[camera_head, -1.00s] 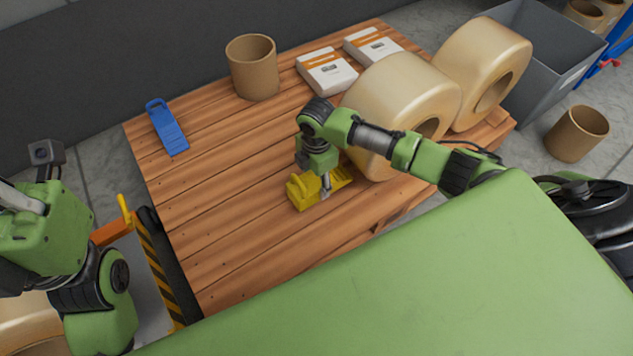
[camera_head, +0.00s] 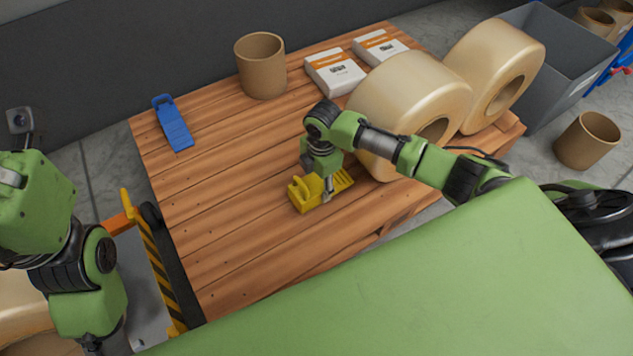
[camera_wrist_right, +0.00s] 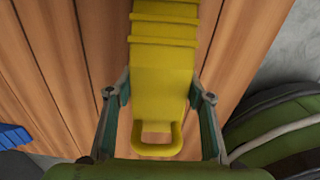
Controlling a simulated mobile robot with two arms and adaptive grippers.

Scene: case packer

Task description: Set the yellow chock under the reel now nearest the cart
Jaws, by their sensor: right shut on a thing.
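The yellow chock (camera_head: 306,196) is at the pallet's front middle, its ribbed end towards the left reel (camera_head: 404,92). I cannot tell whether it rests on the boards or touches the reel. My right gripper (camera_head: 326,190) is shut on it from above. The right wrist view shows the chock (camera_wrist_right: 163,88) between the fingers, handle loop towards my palm. A second reel (camera_head: 490,62) stands to the right. The cart (camera_head: 158,265), with a striped edge, is at lower left. My left arm is at the left edge; its gripper is out of view.
The wooden pallet (camera_head: 225,230) has clear boards at its left and front. It carries a blue chock (camera_head: 174,125), a cardboard tube (camera_head: 260,68) and two white cartons (camera_head: 334,74) (camera_head: 380,48). A grey bin (camera_head: 550,75) and another tube (camera_head: 587,140) are at right.

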